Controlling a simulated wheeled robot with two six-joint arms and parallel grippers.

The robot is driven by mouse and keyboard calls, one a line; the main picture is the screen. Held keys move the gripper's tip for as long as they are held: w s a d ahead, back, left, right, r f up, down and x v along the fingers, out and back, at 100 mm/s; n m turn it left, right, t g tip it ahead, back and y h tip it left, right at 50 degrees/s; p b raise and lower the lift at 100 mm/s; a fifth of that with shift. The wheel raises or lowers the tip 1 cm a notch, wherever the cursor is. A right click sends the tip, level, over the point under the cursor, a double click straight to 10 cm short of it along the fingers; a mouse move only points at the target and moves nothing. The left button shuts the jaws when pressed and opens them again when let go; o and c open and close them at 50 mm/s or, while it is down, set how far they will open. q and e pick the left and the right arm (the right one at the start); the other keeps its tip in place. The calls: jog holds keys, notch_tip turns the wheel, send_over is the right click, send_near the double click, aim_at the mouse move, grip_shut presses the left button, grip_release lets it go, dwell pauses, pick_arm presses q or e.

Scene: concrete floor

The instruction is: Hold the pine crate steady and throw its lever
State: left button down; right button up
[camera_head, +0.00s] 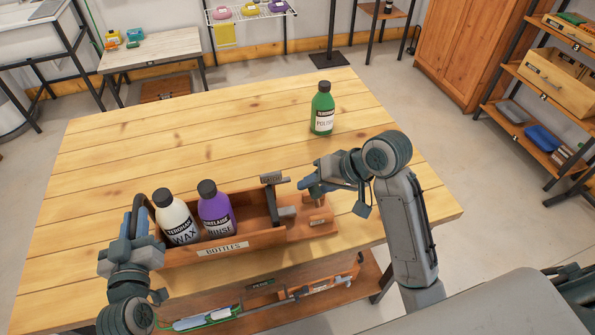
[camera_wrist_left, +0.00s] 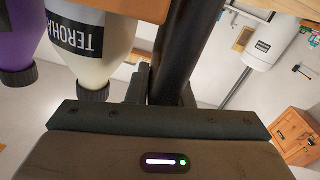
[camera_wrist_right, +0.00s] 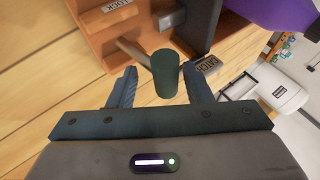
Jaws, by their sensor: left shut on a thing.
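The pine crate (camera_head: 182,259), labelled BOTTLES, stands at the front edge of the table with a white wax bottle (camera_head: 176,220) and a purple rinse bottle (camera_head: 215,212) upright inside. My left gripper (camera_head: 135,237) is at its left end, shut on a dark upright bar (camera_wrist_left: 176,50), apparently the crate's handle. My right gripper (camera_head: 313,188) is above the crate's right end. In the right wrist view its fingers are open, on either side of the lever's dark round knob (camera_wrist_right: 165,75). I cannot tell whether they touch it. Labels sit beside the lever, one reading LOCK.
A green bottle (camera_head: 322,108) stands at the back right of the wooden table (camera_head: 200,135). The table's middle is clear. A lower shelf (camera_head: 262,308) below the front edge holds long items. Shelving with crates (camera_head: 555,78) stands at the right.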

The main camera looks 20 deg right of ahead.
jog(key=v, duration=0.9)
jog(key=shift+f, duration=0.1)
